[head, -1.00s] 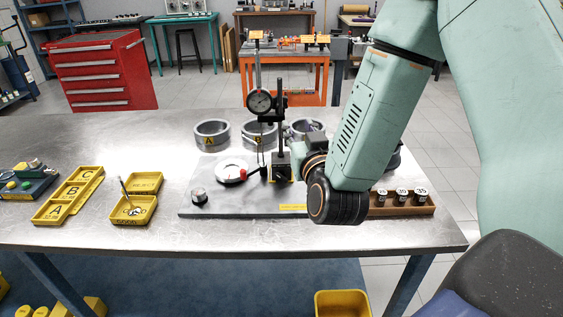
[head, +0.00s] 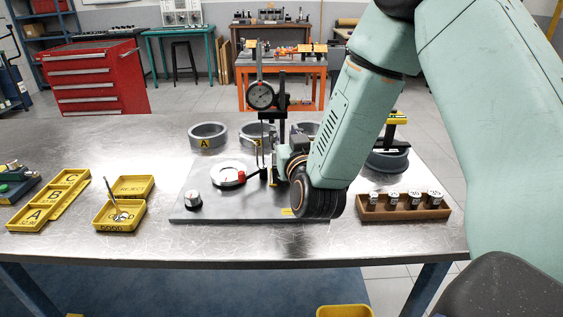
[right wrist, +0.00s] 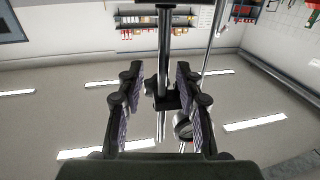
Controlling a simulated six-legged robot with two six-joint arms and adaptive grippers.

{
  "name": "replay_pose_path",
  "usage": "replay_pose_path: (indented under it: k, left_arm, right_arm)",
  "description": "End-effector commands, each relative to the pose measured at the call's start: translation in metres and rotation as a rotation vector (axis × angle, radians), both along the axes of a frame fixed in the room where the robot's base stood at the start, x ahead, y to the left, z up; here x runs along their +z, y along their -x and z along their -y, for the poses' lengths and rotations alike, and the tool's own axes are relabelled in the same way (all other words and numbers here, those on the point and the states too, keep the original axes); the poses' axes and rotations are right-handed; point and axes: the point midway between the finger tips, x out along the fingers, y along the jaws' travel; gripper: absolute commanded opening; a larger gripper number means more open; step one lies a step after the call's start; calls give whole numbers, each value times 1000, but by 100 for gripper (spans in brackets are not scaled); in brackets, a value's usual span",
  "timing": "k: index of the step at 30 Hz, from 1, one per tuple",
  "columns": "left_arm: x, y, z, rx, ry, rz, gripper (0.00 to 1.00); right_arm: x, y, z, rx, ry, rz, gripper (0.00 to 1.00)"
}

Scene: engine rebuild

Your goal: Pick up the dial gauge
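My right gripper (head: 272,168) is low at the stand, well below the dial, and my wrist hides part of the plate. In the right wrist view, the right gripper (right wrist: 158,112) is open, its two fingers wide apart. The stand's post and dark clamp (right wrist: 170,100) show between the fingers, and a round part, likely the gauge, shows near the right finger. I cannot tell contact. My left gripper is not in view.
A white disc with a red part (head: 228,174) and a small knob (head: 193,199) are on the plate. Grey rings, one marked A (head: 207,137), stand behind. A wooden block (head: 403,211) with several cylinders is at right. Yellow trays (head: 119,215) are at left; bare bench lies in front.

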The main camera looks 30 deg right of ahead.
Motion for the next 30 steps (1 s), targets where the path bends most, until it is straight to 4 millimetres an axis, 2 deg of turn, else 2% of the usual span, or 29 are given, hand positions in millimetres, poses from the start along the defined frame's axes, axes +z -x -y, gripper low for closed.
replay_pose_path:
  k: [3, 6, 14, 26, 30]
  left_arm:
    - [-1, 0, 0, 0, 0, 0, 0]
    - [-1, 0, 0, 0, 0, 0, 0]
    - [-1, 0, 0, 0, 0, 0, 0]
    - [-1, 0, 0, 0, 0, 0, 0]
    - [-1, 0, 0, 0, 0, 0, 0]
  right_arm:
    - [0, -16, 5, 0, 1, 2, 36]
    - [0, -23, 7, 1, 0, 1, 36]
    - [0, -25, 9, 1, 0, 0, 36]
    - [0, -25, 8, 1, 0, 0, 2]
    - [0, -25, 8, 1, 0, 1, 0]
